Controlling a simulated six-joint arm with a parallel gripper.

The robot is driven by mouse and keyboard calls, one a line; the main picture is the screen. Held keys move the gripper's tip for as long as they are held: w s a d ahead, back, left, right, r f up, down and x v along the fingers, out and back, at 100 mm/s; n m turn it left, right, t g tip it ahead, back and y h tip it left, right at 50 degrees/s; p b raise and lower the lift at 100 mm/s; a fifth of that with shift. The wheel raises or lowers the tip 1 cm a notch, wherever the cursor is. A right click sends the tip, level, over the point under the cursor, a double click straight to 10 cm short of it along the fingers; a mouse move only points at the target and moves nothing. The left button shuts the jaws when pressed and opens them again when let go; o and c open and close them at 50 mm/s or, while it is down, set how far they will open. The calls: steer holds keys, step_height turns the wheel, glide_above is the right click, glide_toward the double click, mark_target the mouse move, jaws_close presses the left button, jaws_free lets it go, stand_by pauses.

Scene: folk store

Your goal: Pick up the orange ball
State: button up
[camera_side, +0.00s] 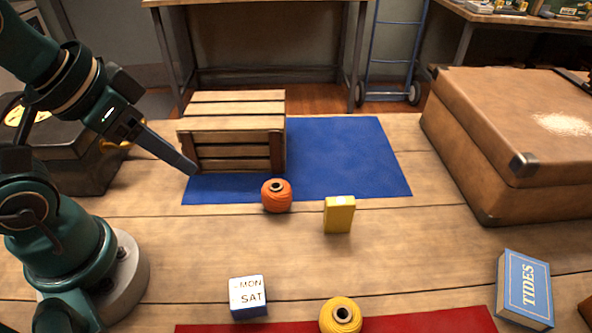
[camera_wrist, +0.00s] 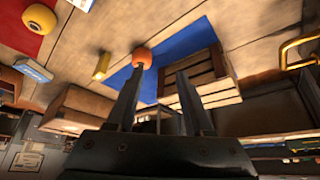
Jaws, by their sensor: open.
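The orange ball (camera_side: 277,198) looks like wound yarn with a dark hole on top.
The slatted wooden crate (camera_side: 228,150) stands close behind the ball. A yellow block (camera_side: 339,216) stands to its right. In front are a calendar cube (camera_side: 248,296), a yellow ball (camera_side: 341,316), a red mat (camera_side: 440,321) and a blue book (camera_side: 524,288). A brown suitcase (camera_side: 500,125) fills the right.

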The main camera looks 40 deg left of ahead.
steer(key=o, duration=0.6)
